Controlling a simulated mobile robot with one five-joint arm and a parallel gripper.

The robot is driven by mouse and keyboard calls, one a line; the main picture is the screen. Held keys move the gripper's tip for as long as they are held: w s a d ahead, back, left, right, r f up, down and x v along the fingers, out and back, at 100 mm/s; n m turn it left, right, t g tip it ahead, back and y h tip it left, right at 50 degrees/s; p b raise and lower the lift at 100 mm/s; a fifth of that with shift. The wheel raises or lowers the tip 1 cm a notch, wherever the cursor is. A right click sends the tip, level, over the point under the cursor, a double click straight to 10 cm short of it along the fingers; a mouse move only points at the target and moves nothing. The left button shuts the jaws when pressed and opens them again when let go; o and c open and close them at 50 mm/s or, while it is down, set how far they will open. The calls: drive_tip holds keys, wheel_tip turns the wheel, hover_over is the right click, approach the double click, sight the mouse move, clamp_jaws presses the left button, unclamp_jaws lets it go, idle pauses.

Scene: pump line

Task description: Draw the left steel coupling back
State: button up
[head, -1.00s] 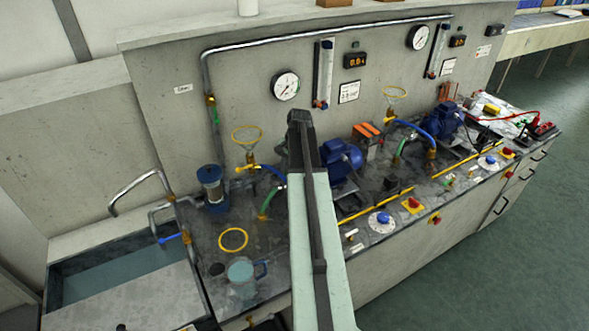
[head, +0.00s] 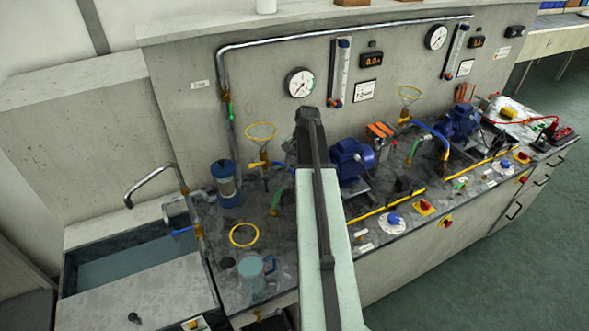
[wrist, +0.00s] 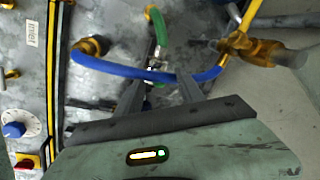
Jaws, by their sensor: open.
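The left steel coupling (wrist: 160,58) is a small silvery piece at the end of a green hose (wrist: 157,24) in the wrist view, blurred. A blue hose (wrist: 120,65) curves across close by, between a brass fitting (wrist: 90,46) and a brass piece at the right. My gripper (wrist: 161,68) is open, its two dark fingers reaching toward the coupling, one on either side in the picture. I cannot tell whether they touch it. In the head view my arm hides the gripper and most of the coupling; the green hose (head: 275,200) shows just left of the arm.
A blue pump motor (head: 352,158) stands right of my arm. A yellow ring funnel (head: 261,131) rises behind the hoses.

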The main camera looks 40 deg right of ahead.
wheel_tip(320, 180, up, 6)
drive_tip(key=s+p, duration=0.1)
drive_tip(key=p, duration=0.4)
drive_tip(key=shift+s+d+r, duration=0.15)
drive_tip(key=shift+r, duration=0.1)
